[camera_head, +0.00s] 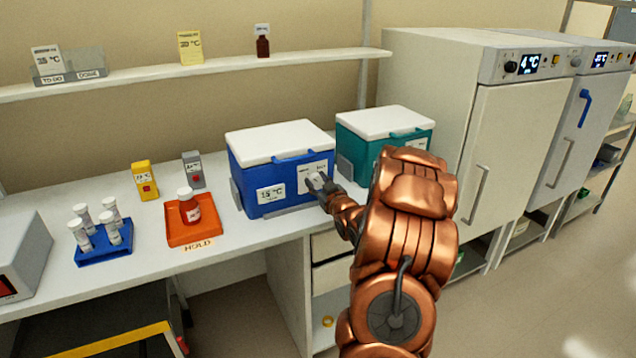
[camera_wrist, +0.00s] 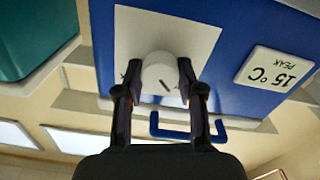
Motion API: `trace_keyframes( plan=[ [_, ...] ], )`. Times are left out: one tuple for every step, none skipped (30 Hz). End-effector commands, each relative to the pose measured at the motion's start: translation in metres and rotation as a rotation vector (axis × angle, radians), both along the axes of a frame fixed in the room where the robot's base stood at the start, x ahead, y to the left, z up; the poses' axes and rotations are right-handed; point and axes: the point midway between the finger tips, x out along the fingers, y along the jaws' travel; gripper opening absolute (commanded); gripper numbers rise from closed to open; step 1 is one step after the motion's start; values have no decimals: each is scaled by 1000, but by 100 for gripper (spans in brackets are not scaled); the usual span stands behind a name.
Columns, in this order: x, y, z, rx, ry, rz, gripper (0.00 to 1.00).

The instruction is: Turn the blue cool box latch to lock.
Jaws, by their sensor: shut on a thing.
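The blue cool box (camera_head: 250,195) with a white lid stands on the bench, a 15 °C label on its front. Its latch, a round white knob (camera_wrist: 160,72) with a dark mark line, sits on a pale plate (camera_wrist: 205,35) on the box front. My gripper (camera_head: 318,184) reaches the front of the box at its right side. In the wrist view, which sees the box upside down, the two dark fingers (camera_wrist: 158,88) are shut on the knob, one on each side. The plate's lettering is mostly hidden by the fingers.
A teal cool box (camera_head: 365,155) stands close on the right. An orange tray (camera_head: 180,236) with a bottle, a blue vial rack (camera_head: 105,254) and two small timers (camera_head: 145,182) lie to the left. Large white cabinets (camera_head: 510,150) stand at the right.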

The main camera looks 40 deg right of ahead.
Motion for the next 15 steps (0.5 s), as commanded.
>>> trace_keyframes(
  plan=[
    [1,2,0,9,-3,4,3],
    [1,2,0,17,-6,5,3],
    [1,3,0,31,-11,5,3],
    [1,3,0,45,-15,6,3],
    [1,3,0,58,-20,6,3],
    [2,3,0,80,-27,7,3],
    [2,3,0,97,-33,7,3],
    [2,4,0,116,-40,7,3],
    [2,4,0,144,-49,8,3],
    [2,4,0,167,-57,8,3],
    [2,4,0,190,-64,8,3],
    [2,4,0,223,-77,8,3],
    [2,4,0,249,-86,8,3],
    [2,3,0,276,-96,8,3],
    [2,3,0,311,-108,8,3]
  ],
)
